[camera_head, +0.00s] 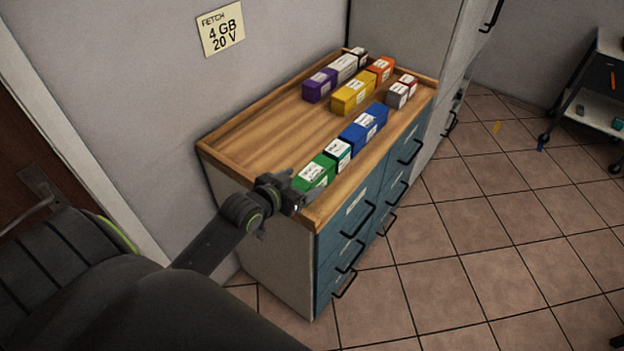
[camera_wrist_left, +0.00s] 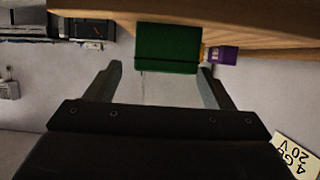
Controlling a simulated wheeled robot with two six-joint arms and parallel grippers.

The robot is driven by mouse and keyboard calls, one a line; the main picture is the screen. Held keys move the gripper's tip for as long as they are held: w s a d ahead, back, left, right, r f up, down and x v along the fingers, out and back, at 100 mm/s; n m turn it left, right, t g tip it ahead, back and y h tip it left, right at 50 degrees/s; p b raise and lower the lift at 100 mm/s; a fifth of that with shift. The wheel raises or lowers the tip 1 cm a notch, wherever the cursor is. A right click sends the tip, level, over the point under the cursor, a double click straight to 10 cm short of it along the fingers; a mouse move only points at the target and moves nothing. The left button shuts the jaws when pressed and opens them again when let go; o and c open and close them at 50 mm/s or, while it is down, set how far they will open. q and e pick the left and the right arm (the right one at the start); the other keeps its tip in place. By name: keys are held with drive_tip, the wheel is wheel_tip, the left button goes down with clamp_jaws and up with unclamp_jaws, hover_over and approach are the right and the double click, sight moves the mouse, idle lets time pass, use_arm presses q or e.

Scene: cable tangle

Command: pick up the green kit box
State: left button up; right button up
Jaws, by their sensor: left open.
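The green kit box (camera_head: 315,172) sits on the wooden cabinet top near its front left corner, with a white label on its upper face. It also shows in the left wrist view (camera_wrist_left: 168,48), just beyond and between the two fingers. My left gripper (camera_head: 299,190) is at the near end of the box in the head view, partly covering its end. In the left wrist view the left gripper (camera_wrist_left: 160,80) has its fingers spread apart, with nothing between them near the palm. Whether the fingertips overlap the box sides is hard to tell. My right gripper is not in view.
A teal-and-white box (camera_head: 338,152) stands right behind the green one, then blue boxes (camera_head: 364,128). Yellow (camera_head: 353,96) and purple (camera_head: 319,86) boxes stand further back. The cabinet top (camera_head: 265,125) has a raised rim and is clear at its left. A note (camera_head: 220,28) hangs on the wall.

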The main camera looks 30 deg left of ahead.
sight(308, 176)
use_arm(q)
drive_tip(key=shift+p+x, duration=0.35)
drive_tip(key=shift+x, duration=1.85)
drive_tip(key=shift+a+r, duration=0.15)
drive_tip(key=shift+c, duration=0.2)
drive_tip(key=shift+w, duration=0.1)
drive_tip(key=c, duration=1.4)
